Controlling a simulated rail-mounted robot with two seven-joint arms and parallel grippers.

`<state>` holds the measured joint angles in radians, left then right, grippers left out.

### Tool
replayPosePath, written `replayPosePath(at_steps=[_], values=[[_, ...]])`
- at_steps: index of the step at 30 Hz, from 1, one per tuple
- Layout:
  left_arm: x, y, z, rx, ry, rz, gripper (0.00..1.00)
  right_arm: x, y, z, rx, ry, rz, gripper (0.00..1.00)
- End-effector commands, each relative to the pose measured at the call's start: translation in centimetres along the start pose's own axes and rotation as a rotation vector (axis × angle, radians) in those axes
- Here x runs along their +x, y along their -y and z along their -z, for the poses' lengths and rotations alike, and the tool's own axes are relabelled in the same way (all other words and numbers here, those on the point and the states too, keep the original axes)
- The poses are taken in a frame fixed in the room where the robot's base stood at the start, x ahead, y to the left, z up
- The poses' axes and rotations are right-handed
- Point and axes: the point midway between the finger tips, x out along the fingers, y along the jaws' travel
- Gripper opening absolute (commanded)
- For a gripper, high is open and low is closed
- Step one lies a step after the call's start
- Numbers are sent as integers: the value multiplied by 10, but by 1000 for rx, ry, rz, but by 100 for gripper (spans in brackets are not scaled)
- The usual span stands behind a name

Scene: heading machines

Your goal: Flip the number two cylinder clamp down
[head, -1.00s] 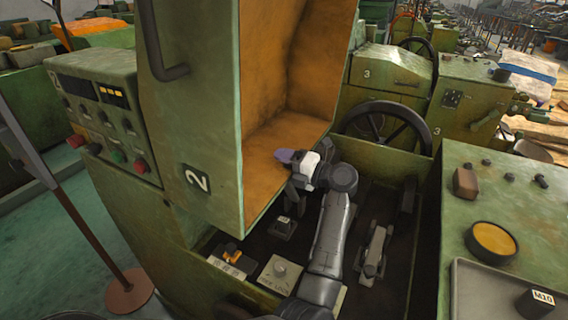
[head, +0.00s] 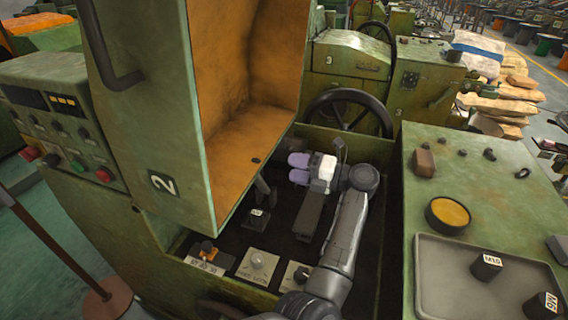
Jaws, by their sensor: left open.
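The number two machine (head: 165,185) has an open green housing with an orange-brown inside. In the recess below it, a dark bar-shaped clamp part (head: 310,213) lies along the floor, and a short lever (head: 263,188) stands up to its left. I cannot tell which piece is the number two cylinder clamp, as no number shows on either. My left gripper (head: 299,168) has purple fingertips and is open and empty. It points left, over the recess beside the housing's lower edge, above the far end of the bar. My forearm hides part of the recess. My right gripper is not in view.
Knob plates (head: 258,264) line the recess's front. A black handwheel (head: 350,105) stands behind my gripper. The housing (head: 195,100) walls off the left. On the right is a green top with a yellow button (head: 448,213) and a grey tray (head: 435,262) holding labelled blocks.

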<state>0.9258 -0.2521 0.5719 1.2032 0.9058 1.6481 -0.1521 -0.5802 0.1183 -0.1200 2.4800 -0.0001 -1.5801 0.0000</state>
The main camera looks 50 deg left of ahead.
Motion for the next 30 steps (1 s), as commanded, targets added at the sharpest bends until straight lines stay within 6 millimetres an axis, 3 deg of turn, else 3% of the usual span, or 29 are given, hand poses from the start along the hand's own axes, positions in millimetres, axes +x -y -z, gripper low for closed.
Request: replayPosePath(at_steps=[13, 17, 20, 23, 27, 30], values=[[-9, 0, 0, 0, 1, 0, 55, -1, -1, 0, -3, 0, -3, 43], [-9, -7, -2, -4, 0, 1, 44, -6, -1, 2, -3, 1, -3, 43], [-9, -32, -8, -17, -2, 8, 34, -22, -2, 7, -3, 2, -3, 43], [-2, -74, -21, -43, -16, 10, 25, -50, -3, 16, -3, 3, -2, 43], [27, -144, -43, -85, -73, 13, 11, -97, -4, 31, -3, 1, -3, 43], [56, -185, -58, -97, -128, 22, 2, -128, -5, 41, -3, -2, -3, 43]])
